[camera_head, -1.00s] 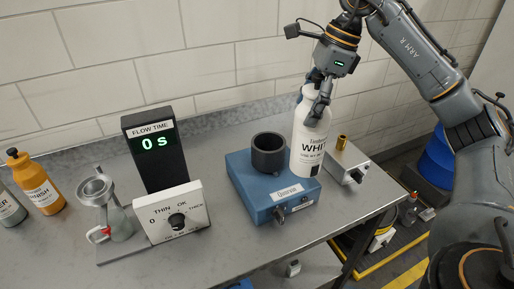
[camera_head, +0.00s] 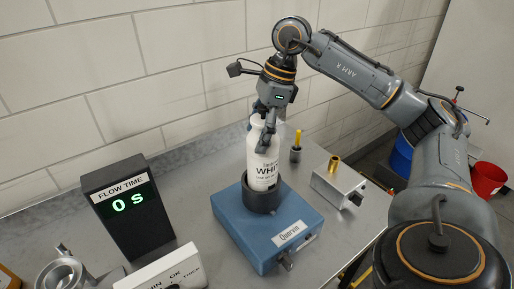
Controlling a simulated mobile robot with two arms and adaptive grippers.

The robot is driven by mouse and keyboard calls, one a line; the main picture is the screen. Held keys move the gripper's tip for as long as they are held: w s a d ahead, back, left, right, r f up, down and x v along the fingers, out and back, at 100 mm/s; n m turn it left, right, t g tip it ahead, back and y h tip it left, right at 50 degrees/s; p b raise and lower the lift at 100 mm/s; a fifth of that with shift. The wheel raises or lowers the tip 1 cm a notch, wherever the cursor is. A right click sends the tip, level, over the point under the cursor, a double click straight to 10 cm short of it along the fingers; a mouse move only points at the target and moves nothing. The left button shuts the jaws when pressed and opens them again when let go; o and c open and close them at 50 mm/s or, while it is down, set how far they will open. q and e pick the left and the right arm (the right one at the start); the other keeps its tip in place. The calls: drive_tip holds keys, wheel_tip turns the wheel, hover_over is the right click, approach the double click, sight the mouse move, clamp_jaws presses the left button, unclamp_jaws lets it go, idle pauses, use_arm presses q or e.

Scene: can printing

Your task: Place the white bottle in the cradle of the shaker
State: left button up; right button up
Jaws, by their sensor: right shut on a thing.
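The white bottle (camera_head: 262,167) stands upright with its lower end inside the dark round cradle (camera_head: 263,200) on the blue shaker (camera_head: 243,230). The cradle hides the bottle's base, so I cannot tell if it rests on the bottom. My right gripper (camera_head: 266,138) is shut on the upper part of the bottle, its fingers pointing down. My left gripper is not in view.
A dark flow time display (camera_head: 130,212) reading 0 s stands at the left, with a white dial box (camera_head: 160,270) and a metal cup (camera_head: 60,272) in front. A small metal box (camera_head: 338,186) with a brass fitting and a dark holder (camera_head: 296,153) stand right of the shaker.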

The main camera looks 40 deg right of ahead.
drive_tip(key=shift+w+f, duration=0.1)
drive_tip(key=shift+f, duration=2.1)
drive_tip(key=o, duration=1.4)
drive_tip(key=shift+f, duration=0.15)
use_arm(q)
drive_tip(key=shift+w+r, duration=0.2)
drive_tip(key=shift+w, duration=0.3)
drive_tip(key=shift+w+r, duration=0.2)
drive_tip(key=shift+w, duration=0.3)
use_arm(e)
drive_tip(key=o, duration=0.4)
drive_tip(key=shift+a, duration=0.1)
drive_tip(key=shift+o, duration=0.2)
